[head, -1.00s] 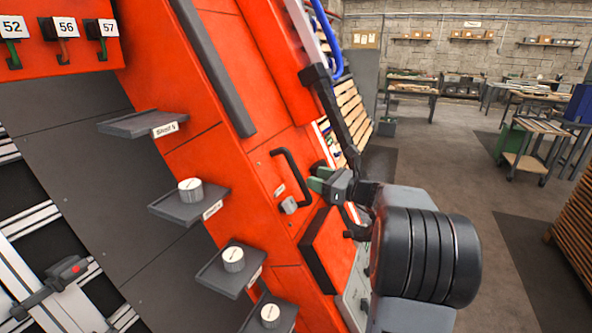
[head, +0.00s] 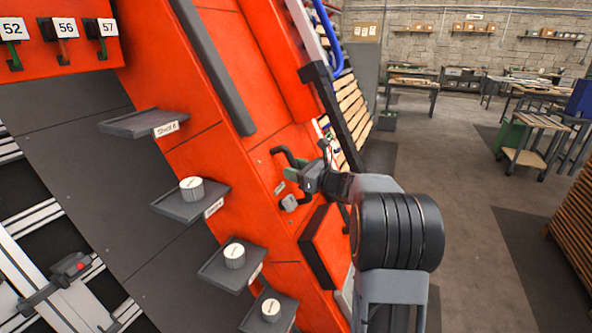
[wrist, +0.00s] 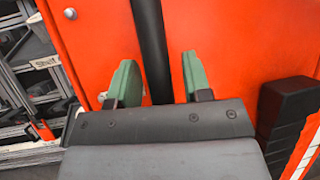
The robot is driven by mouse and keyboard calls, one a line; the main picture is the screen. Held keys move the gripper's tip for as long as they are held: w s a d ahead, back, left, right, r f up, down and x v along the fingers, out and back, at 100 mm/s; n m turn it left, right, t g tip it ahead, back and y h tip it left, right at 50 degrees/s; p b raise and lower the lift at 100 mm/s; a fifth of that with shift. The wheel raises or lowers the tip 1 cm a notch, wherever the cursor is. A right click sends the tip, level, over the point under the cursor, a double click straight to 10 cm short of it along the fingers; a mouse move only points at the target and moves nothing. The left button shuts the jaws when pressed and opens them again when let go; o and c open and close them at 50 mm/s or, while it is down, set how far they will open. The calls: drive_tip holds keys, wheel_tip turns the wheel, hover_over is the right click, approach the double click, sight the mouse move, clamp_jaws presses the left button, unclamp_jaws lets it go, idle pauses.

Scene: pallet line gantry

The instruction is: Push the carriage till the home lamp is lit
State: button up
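A black bar handle (head: 285,158) is fixed on the orange machine face in the head view. My gripper (head: 292,172) is at this handle. In the wrist view the black bar (wrist: 152,50) stands between the two green fingertips of my gripper (wrist: 160,85), with a gap on the right side, so the fingers look open around it. I cannot make out a home lamp.
Small shelves hold round white-topped pieces (head: 191,188) left of my gripper. A grey latch-like part (head: 289,203) is just below the handle. A black block (wrist: 287,110) shows right of my fingers in the wrist view. Open floor (head: 450,200) lies to the right.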

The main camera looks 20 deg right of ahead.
clamp_jaws()
idle(0.3)
drive_tip(key=shift+s+a+f+b, duration=0.25)
drive_tip(key=shift+a+f+b, duration=0.2)
drive_tip(key=shift+b, duration=0.3)
drive_tip(key=shift+s+a+r, duration=0.25)
drive_tip(key=shift+s+a, duration=0.05)
drive_tip(key=shift+c, duration=0.3)
unclamp_jaws()
drive_tip(key=shift+s+a+r, duration=0.1)
drive_tip(key=shift+s+a, duration=0.05)
drive_tip(key=shift+a, duration=0.15)
drive_tip(key=shift+o, duration=0.9)
drive_tip(key=shift+d, duration=0.25)
drive_tip(key=shift+r, duration=0.1)
